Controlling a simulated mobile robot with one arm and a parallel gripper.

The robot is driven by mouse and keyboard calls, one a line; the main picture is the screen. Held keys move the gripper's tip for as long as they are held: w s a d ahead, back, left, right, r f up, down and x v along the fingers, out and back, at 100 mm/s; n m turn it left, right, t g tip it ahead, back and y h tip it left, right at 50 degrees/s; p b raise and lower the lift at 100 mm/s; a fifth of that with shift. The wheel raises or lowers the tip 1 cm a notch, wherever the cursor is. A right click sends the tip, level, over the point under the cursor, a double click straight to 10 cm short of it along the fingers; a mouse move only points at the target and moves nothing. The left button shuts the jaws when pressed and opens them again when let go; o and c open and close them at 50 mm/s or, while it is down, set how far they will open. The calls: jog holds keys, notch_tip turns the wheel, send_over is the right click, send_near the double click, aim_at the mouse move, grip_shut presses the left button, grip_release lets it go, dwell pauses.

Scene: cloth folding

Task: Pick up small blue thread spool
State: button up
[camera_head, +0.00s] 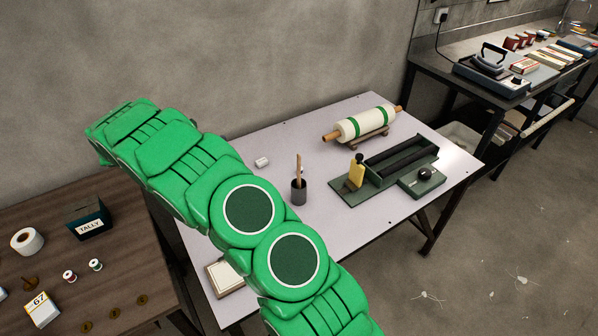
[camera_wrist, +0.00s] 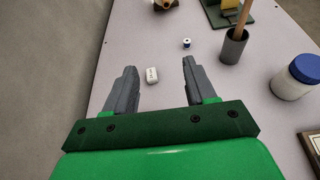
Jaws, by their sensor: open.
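The small blue thread spool (camera_wrist: 187,43) stands on the pale table, seen in the wrist view as a white-ended spool with a dark blue band. It is beyond my right fingertip, apart from it. My gripper (camera_wrist: 159,67) is open and empty, its two grey fingers pointing along the table. In the head view my green arm reaches up and left, and the fingers do not show. I cannot make out the blue spool clearly in the head view.
A white block (camera_wrist: 152,75) lies between and just beyond my fingers. A grey cup with a wooden stick (camera_wrist: 234,46) stands right of the spool. A blue-lidded jar (camera_wrist: 294,80) is farther right. Red (camera_head: 70,276) and green (camera_head: 96,265) spools stand on the brown table (camera_head: 40,205).

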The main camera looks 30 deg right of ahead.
jog(key=s+d+m+g+y, duration=0.1)
jog(key=s+d+m+g, duration=0.15)
jog(key=d, duration=0.65)
jog(key=s+d+m+g, duration=0.1)
jog(key=d+m+g, duration=0.15)
jog(key=d, duration=0.55)
jog(key=shift+n, duration=0.4)
notch_tip(320, 180, down, 15)
jog(key=shift+d+f, duration=0.15)
jog(key=shift+x, duration=3.85)
jog(key=shift+c, duration=0.3)
grip_shut()
